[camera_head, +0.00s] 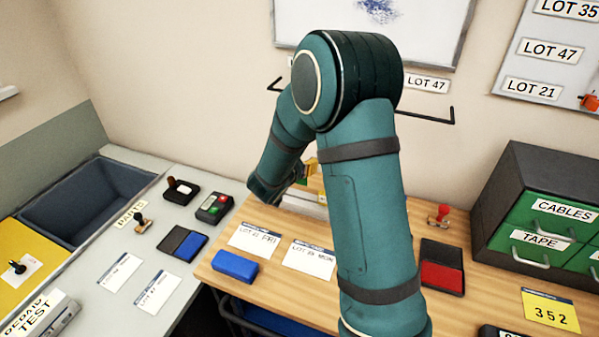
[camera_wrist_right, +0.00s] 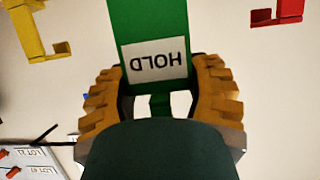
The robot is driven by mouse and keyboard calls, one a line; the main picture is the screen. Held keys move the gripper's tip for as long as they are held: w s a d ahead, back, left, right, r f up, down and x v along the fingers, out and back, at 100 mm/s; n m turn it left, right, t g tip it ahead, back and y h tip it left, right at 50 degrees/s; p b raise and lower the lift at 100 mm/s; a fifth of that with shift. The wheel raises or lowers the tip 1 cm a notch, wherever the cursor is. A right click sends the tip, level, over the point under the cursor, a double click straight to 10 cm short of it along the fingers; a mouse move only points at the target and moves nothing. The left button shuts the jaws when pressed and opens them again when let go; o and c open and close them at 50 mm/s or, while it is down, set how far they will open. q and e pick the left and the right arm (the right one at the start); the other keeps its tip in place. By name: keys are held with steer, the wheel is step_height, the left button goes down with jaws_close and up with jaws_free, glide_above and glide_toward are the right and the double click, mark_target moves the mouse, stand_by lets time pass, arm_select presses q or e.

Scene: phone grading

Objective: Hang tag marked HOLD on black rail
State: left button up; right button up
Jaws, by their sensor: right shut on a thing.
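The green tag marked HOLD (camera_wrist_right: 155,30) fills the upper middle of the right wrist view, its white label upside down there. My right gripper (camera_wrist_right: 160,100) is shut on this tag, with an orange-yellow finger on each side. In the head view my right arm covers most of the gripper, and the tag cannot be made out there. The black rail (camera_head: 432,117) runs along the wall above the wooden table; my arm hides its middle, and its ends show on both sides. My left gripper is not in view.
In the right wrist view a yellow hook-shaped piece (camera_wrist_right: 35,30) and a red one (camera_wrist_right: 280,12) are at the upper corners. The wooden table holds cards, a blue block (camera_head: 234,265), a red pad (camera_head: 442,275) and a dark drawer cabinet (camera_head: 507,190). A whiteboard (camera_head: 430,30) hangs above.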

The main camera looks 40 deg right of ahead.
steer(key=w+a+r+p, duration=0.1)
steer(key=a+r+p, duration=0.3)
steer(key=r+p, duration=0.65)
steer(key=w+d+b, duration=0.6)
steer(key=d, duration=0.6)
steer(key=shift+w+d+r, duration=0.15)
steer(key=shift+w+r, duration=0.2)
stand_by(1.1)
steer(key=shift+w, duration=0.1)
steer(key=o, duration=1)
steer(key=shift+f, duration=0.1)
steer(key=shift+a, duration=0.25)
